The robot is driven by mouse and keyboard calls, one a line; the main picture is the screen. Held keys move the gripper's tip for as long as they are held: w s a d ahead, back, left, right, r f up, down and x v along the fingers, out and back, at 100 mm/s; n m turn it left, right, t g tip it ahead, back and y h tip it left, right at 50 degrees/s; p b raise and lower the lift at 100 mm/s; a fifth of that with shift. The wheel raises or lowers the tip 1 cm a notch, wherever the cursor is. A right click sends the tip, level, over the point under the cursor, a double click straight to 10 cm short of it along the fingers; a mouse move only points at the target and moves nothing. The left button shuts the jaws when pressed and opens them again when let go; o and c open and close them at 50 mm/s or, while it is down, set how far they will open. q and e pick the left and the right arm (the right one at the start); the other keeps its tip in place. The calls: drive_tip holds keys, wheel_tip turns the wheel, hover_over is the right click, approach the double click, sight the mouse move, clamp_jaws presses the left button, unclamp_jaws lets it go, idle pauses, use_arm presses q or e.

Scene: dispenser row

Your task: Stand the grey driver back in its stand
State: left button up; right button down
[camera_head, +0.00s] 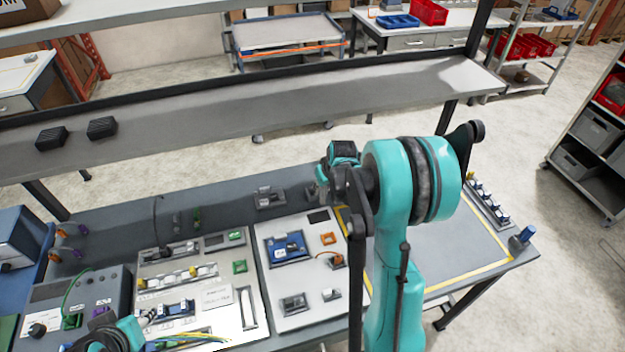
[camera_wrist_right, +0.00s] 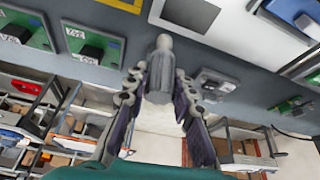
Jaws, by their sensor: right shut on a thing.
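My right gripper (camera_head: 318,188) is over the back of the bench, partly hidden by my right arm. In the right wrist view the right gripper (camera_wrist_right: 160,80) is shut on the grey driver (camera_wrist_right: 161,62), a grey piece with a rounded end between the fingers. The driver cannot be made out in the head view. A small grey holder (camera_head: 268,198), possibly the stand, sits left of the gripper. It also shows in the right wrist view (camera_wrist_right: 214,83), beside the driver and apart from it. My left gripper (camera_head: 102,322) is at the lower left, its fingers unclear.
A white board (camera_head: 300,308) with a blue module (camera_head: 288,246) lies in front of the holder. A yellow-edged grey area (camera_head: 470,262) right of my arm looks clear. A raised shelf (camera_head: 230,112) crosses behind the bench.

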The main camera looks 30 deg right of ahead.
drive_tip(key=shift+w+d+f, duration=0.15)
drive_tip(key=shift+w+f, duration=0.45)
drive_tip(key=shift+w, duration=0.7)
drive_tip(key=shift+w+d+f, duration=0.2)
drive_tip(key=shift+w+f, duration=0.4)
drive_tip(key=shift+w, duration=0.75)
drive_tip(key=shift+w+d+f, duration=0.15)
drive_tip(key=shift+w+f, duration=0.45)
drive_tip(key=shift+w, duration=0.7)
drive_tip(key=shift+b, duration=0.3)
drive_tip(key=shift+f+b, duration=0.6)
drive_tip(key=shift+b, duration=0.05)
drive_tip(key=shift+r, duration=0.1)
drive_tip(key=c, duration=1.3)
unclamp_jaws()
